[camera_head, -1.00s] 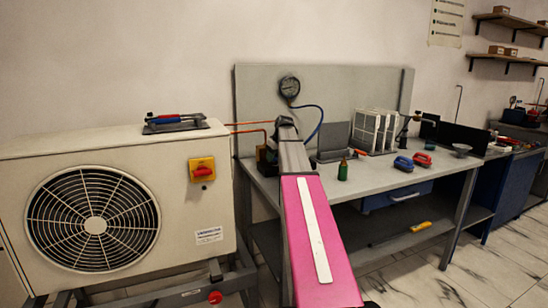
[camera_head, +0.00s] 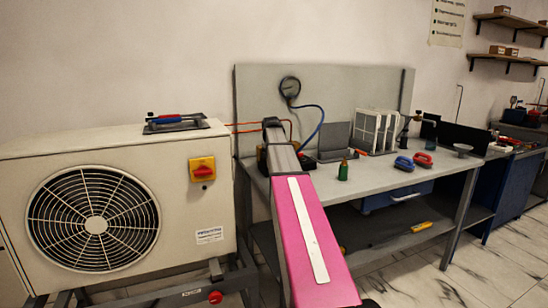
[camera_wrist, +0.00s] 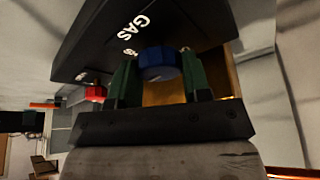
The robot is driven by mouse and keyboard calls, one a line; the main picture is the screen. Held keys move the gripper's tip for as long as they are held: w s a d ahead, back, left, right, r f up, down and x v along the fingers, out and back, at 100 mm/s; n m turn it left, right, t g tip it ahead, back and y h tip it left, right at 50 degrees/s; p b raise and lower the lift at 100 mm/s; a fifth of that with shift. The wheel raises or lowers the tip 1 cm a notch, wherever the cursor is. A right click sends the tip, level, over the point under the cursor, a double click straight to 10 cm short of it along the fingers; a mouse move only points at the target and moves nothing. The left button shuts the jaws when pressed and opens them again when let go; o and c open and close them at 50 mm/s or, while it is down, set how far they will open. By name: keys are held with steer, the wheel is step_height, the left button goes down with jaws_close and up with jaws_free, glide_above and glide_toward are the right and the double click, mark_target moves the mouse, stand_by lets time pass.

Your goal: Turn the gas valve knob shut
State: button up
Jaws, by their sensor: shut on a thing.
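In the wrist view a blue knob (camera_wrist: 158,62) sits on a dark panel (camera_wrist: 105,35) marked "GAS" in white. My gripper (camera_wrist: 160,78) has one green finger on each side of the blue knob and is shut on it. A red knob (camera_wrist: 96,93) is further left on the same panel, clear of the fingers. In the head view my arm reaches over the left end of the bench. It hides the gripper and most of the panel there.
A pressure gauge (camera_head: 290,87) with a blue hose is on the backboard above the arm. A beige outdoor unit (camera_head: 120,200) with a red-yellow switch (camera_head: 202,169) is on the left.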

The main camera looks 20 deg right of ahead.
steer(key=shift+m+g+h, duration=0.4)
steer(key=shift+m, duration=0.8)
steer(key=o, duration=0.9)
steer(key=shift+o, duration=0.2)
steer(key=v, duration=1)
steer(key=shift+a+r, duration=0.15)
steer(key=shift+r, duration=0.2)
steer(key=shift+s, duration=0.1)
